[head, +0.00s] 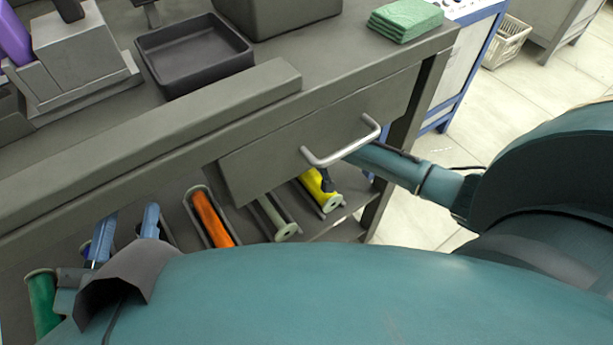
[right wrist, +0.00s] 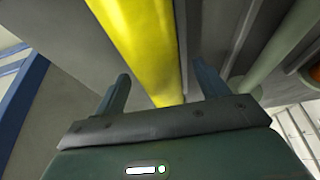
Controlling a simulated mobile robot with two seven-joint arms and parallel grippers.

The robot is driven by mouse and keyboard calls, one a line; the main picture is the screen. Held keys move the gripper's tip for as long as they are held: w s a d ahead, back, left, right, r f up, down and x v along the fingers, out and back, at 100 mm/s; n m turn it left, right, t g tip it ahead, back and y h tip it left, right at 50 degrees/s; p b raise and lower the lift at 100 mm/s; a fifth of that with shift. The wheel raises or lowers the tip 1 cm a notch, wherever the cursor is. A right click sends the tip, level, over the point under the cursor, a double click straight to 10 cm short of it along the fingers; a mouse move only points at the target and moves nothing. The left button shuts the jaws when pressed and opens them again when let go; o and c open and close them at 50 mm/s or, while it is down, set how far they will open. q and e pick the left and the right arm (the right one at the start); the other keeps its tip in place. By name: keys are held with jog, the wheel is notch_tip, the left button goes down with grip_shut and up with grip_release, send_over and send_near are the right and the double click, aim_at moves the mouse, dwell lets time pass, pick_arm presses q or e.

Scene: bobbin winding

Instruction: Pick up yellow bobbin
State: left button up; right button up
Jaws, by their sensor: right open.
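The yellow bobbin (head: 317,187) lies in a slot on the shelf below the workbench, its upper part hidden by the drawer front. My right gripper (right wrist: 160,72) is open, with the yellow bobbin (right wrist: 147,45) running between and beyond its two separated fingers in the right wrist view; contact cannot be told. My left gripper (head: 127,216) is open and empty at the lower left, near the shelf.
A grey-green bobbin (head: 277,216) and an orange bobbin (head: 211,217) lie left of the yellow one. A green bobbin (head: 43,300) is at lower left. The drawer handle (head: 343,150) juts out above the shelf. A black tray (head: 194,54) and green cloth (head: 405,20) rest on the bench.

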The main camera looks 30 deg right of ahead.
jog(key=shift+w+f, duration=0.1)
jog(key=c, duration=1.2)
